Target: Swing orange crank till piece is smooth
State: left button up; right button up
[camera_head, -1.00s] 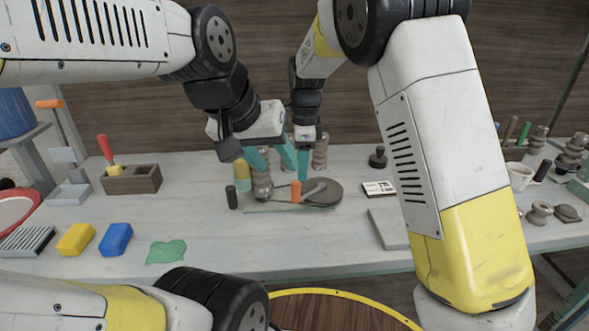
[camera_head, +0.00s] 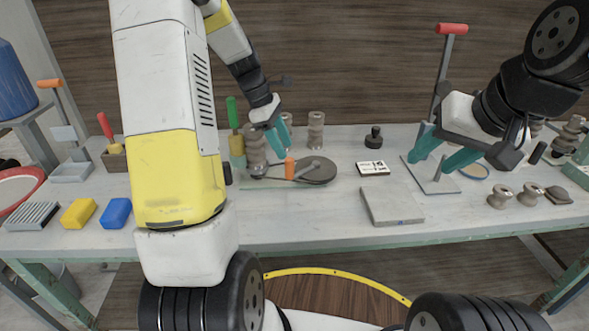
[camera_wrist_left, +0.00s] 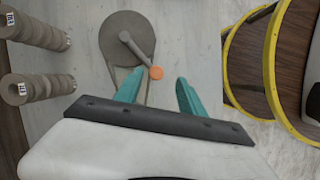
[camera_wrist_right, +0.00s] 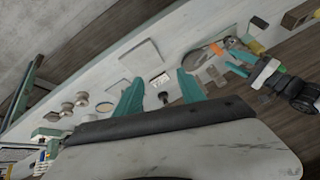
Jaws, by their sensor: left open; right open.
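The orange crank knob (camera_head: 290,168) stands at the left end of a grey arm on a dark flat disc (camera_head: 318,174). My left gripper (camera_head: 281,140) is open above and behind the knob. In the left wrist view the knob (camera_wrist_left: 156,73) appears between the open fingertips (camera_wrist_left: 158,80), with no clear contact. A ridged grey-brown piece (camera_head: 255,147) stands left of the disc, partly behind other things; its smoothness cannot be judged. My right gripper (camera_head: 430,165) is open and empty, well to the right, near a red-handled stand. The crank also shows in the right wrist view (camera_wrist_right: 216,48).
A ridged grey post (camera_head: 315,130) stands behind the disc. A grey slab (camera_head: 392,206), a small card (camera_head: 373,168) and a black knob (camera_head: 374,138) lie to its right. The red-handled stand (camera_head: 452,29) rises by my right gripper. The table front is largely clear.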

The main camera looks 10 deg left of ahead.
aim_at(293, 178)
pick_arm(q)
jog(key=shift+w+a+f+n, duration=0.1)
jog(key=shift+w+f+n, duration=0.15)
jog(key=shift+f, duration=0.15)
jog(key=shift+w+f+n, duration=0.1)
jog(key=shift+f+n, duration=0.15)
jog(key=shift+f, duration=0.15)
jog(key=x, duration=0.7)
jog(key=shift+f, duration=0.25)
grip_shut()
dwell(0.5)
